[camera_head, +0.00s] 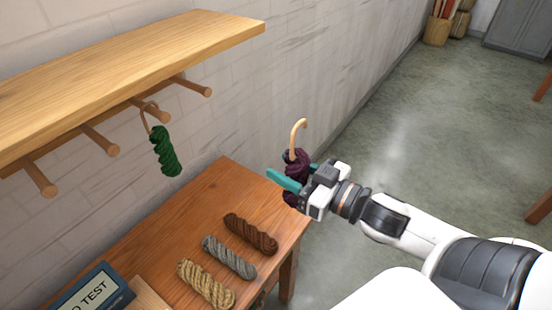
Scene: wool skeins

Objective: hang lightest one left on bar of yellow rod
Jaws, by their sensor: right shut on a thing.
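My right gripper (293,180) is shut on a dark purple skein (297,164), held upright in the air right of the table, with a tan loop (298,136) standing up from its top. On the table lie a tan-yellow skein (206,284), a grey skein (229,257) and a dark brown skein (251,234); the tan-yellow one is the palest. Several wooden pegs stick out under the shelf, such as the bare one at the far right end (194,86). None stands out as clearly yellow. A green skein (165,151) hangs by its loop from a peg (153,111). My left gripper is out of view.
The wooden shelf (140,55) juts from the white brick wall above the pegs. The wooden table (190,215) stands below, with a dark blue sign (92,292) at its front left. Open floor lies to the right, with baskets (437,30) far back.

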